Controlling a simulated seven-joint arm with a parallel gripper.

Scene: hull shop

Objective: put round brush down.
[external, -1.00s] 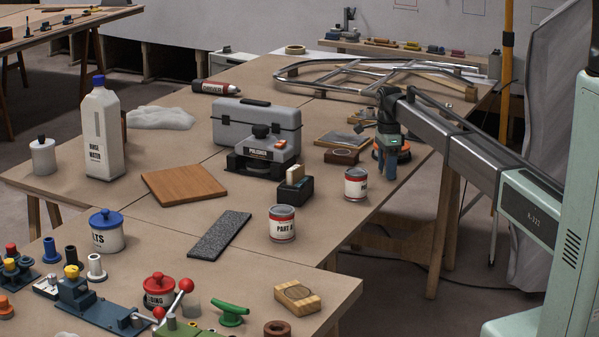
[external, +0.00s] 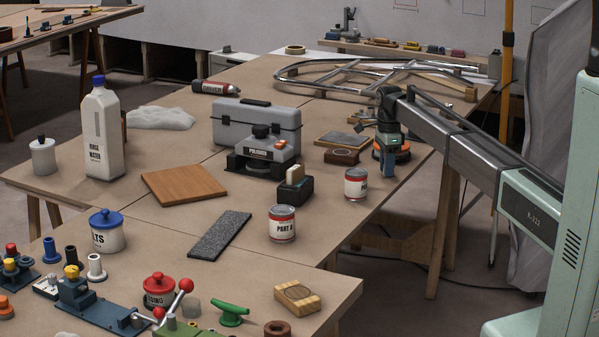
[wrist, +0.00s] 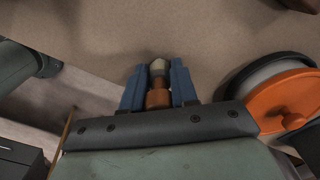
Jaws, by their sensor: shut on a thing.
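My gripper (external: 388,172) hangs low over the right side of the workbench, pointing down. In the wrist view its two blue fingers (wrist: 158,86) are shut on the round brush (wrist: 158,98), which has a brown wooden body and a pale tip. In the external view the brush is hidden by my gripper. I cannot tell whether the brush touches the bench top.
An orange disc-shaped item (external: 403,152) sits close beside my gripper; it also shows at the right of the wrist view (wrist: 285,103). A red-and-white can (external: 356,185) and a brown block (external: 341,157) stand to the left. The bench edge is close on the right.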

